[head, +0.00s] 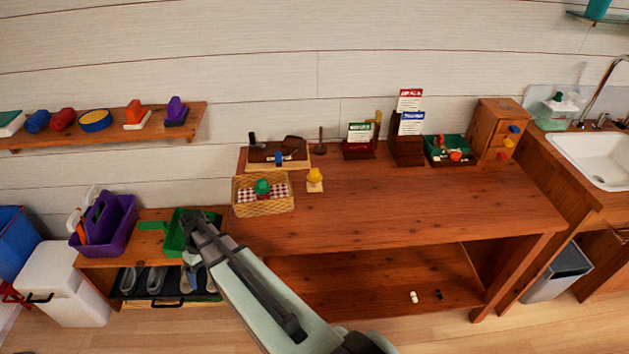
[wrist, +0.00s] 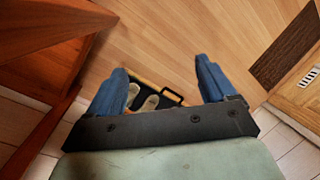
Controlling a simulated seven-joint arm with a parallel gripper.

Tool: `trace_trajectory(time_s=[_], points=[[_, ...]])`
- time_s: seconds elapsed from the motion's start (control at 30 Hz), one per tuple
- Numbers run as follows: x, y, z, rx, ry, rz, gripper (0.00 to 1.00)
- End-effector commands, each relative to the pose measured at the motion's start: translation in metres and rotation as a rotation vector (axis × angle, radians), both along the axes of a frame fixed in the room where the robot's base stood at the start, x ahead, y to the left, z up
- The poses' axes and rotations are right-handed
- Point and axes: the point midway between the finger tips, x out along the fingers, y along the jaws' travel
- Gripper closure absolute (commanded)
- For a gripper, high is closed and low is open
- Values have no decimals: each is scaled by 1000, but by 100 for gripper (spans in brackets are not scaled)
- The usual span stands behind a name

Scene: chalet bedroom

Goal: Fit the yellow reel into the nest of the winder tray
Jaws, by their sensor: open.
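A small yellow object (head: 315,174), which looks like the yellow reel, stands on a pale base on the tabletop, just right of the wicker basket. Behind the basket, against the wall, a light wooden tray (head: 301,164) with dark parts and a small blue piece looks like the winder tray. Its nest is too small to make out. My gripper (head: 192,222) is left of the table, over the green tray, well apart from the yellow object. In the wrist view my gripper (wrist: 158,72) is open with nothing between its fingers; neither reel nor winder tray shows there.
The wicker basket (head: 263,208) holds a green item on checked cloth. A dark upright post (head: 321,142), card holders and a green bin (head: 440,142) line the table's back. A purple caddy (head: 120,226) stands at left. The table's middle and right (head: 430,200) are clear.

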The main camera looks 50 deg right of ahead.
Motion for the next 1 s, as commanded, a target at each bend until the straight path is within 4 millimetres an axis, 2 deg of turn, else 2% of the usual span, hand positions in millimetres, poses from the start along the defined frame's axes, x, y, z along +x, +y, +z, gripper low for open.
trace_trajectory(time_s=[0.03,0.1,0.3,0.47,0.6,0.67,0.8,1.0], points=[[14,-8,15,8,-27,16,16],[27,-19,35,18,-63,45,16],[60,-51,96,43,-175,152,16],[81,-82,149,50,-271,256,16],[91,-116,198,39,-353,365,16],[91,-135,219,28,-385,424,16],[76,-195,261,-18,-434,606,16],[27,-279,286,-72,-413,874,16]])
